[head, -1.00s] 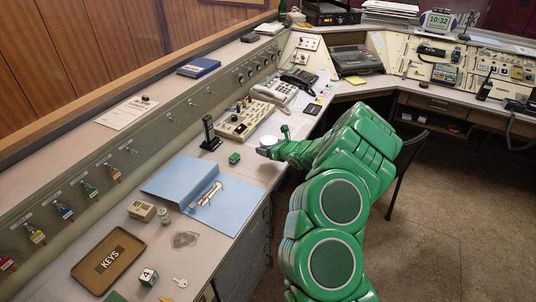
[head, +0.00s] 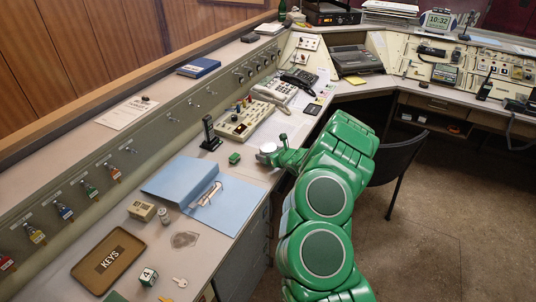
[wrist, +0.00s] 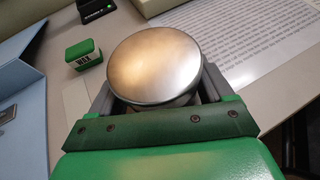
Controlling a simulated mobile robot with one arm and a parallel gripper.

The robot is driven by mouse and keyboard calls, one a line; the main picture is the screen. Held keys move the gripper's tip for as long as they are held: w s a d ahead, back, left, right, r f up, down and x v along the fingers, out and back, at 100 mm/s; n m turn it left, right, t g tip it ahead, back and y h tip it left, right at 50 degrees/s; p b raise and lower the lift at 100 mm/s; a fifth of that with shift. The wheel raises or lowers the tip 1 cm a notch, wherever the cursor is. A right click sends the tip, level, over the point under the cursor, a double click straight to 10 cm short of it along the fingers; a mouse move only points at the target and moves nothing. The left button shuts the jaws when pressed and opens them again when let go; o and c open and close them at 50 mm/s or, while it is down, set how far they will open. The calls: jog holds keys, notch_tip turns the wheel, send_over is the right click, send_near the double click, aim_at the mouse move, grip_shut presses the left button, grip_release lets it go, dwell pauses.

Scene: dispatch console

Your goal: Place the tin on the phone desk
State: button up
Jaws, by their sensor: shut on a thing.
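A round tin with a plain silver lid (wrist: 155,65) fills the middle of the wrist view. My gripper (head: 274,157) is shut on it, with a finger on each side. In the head view the tin (head: 267,148) shows small at the desk's right edge, its lid facing up. I cannot tell whether its base touches the desk. The tin's lower side is mostly hidden by the gripper. A light phone (head: 274,92) and a dark phone (head: 299,80) stand on the desk (head: 262,172) farther back.
A button console (head: 243,120), a black stand (head: 209,134) and a blue folder (head: 233,203) are close by. A dark chair (head: 402,160) stands right of my arm.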

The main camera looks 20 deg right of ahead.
jog(key=o, duration=1.1)
jog(key=shift+o, duration=0.2)
